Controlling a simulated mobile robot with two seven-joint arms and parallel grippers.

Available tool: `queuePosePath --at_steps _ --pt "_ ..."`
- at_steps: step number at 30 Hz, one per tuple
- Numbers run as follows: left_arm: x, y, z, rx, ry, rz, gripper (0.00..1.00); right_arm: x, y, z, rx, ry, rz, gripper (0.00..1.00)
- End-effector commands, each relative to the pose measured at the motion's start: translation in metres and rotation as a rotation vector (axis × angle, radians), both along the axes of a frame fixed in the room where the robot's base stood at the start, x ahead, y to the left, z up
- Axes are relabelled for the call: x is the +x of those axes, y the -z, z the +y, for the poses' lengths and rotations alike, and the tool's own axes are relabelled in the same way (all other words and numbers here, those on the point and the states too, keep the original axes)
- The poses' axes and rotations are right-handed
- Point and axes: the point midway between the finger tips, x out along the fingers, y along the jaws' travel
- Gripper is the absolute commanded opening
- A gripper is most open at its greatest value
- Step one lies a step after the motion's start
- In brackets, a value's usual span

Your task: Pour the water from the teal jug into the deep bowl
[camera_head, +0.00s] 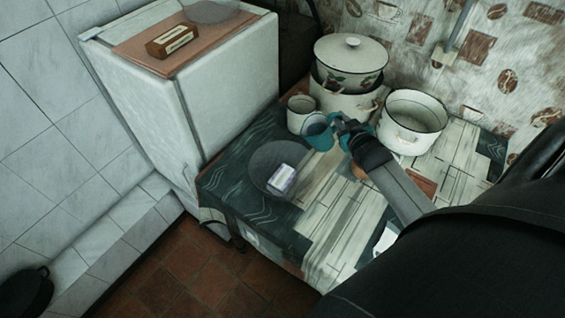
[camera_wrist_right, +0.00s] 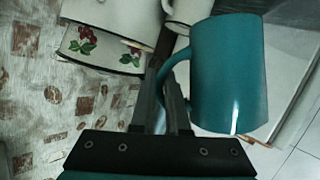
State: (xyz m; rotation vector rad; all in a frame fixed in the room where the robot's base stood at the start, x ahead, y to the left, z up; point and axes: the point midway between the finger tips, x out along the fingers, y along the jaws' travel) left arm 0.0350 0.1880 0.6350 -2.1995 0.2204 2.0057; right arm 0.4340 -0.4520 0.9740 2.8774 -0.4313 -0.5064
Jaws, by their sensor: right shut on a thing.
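The teal jug (camera_head: 319,135) is held by my right gripper (camera_head: 340,126) at its handle, over the left part of the table. In the right wrist view the jug (camera_wrist_right: 230,72) fills the right side, and the fingers (camera_wrist_right: 160,105) are shut on its handle. I cannot tell whether it is clear of the table, and no water shows inside. A wide white enamel vessel with a dark rim, seemingly the deep bowl (camera_head: 408,139), stands right of the gripper, apart from the jug. Its visible inside looks empty. My left gripper is not in view.
A white mug (camera_head: 298,108) stands close behind the jug. Lidded, fruit-patterned enamelware (camera_head: 350,72) stands behind. A small box (camera_head: 282,180) lies on a grey round plate (camera_head: 262,158) in front. The white cabinet (camera_head: 225,95) rises at left. The table's front middle (camera_head: 335,215) is mostly clear.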

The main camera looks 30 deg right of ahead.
Motion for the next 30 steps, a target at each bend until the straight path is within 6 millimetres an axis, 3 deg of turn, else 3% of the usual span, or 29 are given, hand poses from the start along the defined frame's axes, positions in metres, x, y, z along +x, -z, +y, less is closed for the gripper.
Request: queuePosePath --at_steps 7,30 --pt "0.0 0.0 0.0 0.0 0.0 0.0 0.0 0.001 -0.016 0.014 -0.122 0.001 0.001 0.0" --pt "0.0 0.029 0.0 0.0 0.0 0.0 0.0 0.002 -0.016 0.035 -0.321 0.0 0.013 0.0"
